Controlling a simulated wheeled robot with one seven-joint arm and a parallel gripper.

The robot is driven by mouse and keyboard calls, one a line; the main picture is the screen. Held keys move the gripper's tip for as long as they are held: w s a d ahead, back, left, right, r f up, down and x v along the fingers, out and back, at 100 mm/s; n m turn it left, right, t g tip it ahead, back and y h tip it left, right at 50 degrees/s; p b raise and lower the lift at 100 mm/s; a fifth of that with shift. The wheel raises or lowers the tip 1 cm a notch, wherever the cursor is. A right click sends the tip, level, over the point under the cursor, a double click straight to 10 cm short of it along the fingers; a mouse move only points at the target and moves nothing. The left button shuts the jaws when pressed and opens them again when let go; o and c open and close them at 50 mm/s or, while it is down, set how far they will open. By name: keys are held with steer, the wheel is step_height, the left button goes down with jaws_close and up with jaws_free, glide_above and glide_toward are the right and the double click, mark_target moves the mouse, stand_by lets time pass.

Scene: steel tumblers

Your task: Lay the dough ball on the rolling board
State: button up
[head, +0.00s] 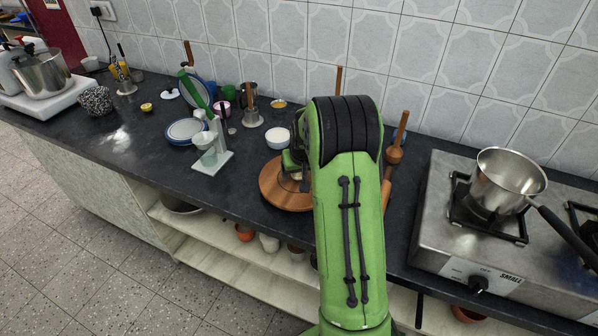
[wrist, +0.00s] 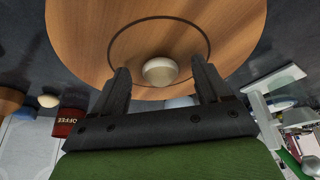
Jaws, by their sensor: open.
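The dough ball (wrist: 160,71) is a small cream ball that shows in the wrist view on the round wooden rolling board (wrist: 90,30), just inside the near part of its dark ring. My gripper (wrist: 162,78) is open, with one black finger on each side of the ball. Gaps show between the ball and both fingers. In the head view my green arm covers the right part of the board (head: 272,189), and the gripper is over the board, mostly hidden. I cannot clearly make out the ball there.
A white bowl (head: 278,138) stands behind the board. A wooden-handled tool (head: 397,140) and a stove with a steel pan (head: 505,180) are to the right.

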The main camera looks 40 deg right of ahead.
steer(key=p+v, duration=0.2)
steer(key=v, duration=1)
steer(key=s+a+r+n, duration=0.2)
steer(key=s+a+r, duration=0.45)
steer(key=a, duration=0.35)
steer(key=s+a+r+n, duration=0.1)
steer(key=s+a, duration=0.4)
steer(key=s, duration=0.4)
steer(key=s+a+n+t+y, duration=0.1)
steer(key=s+a, duration=0.5)
steer(key=s, duration=0.2)
steer(key=shift+s+r+t+y, duration=0.3)
steer(key=shift+s+r, duration=0.05)
steer(key=shift+r, duration=0.05)
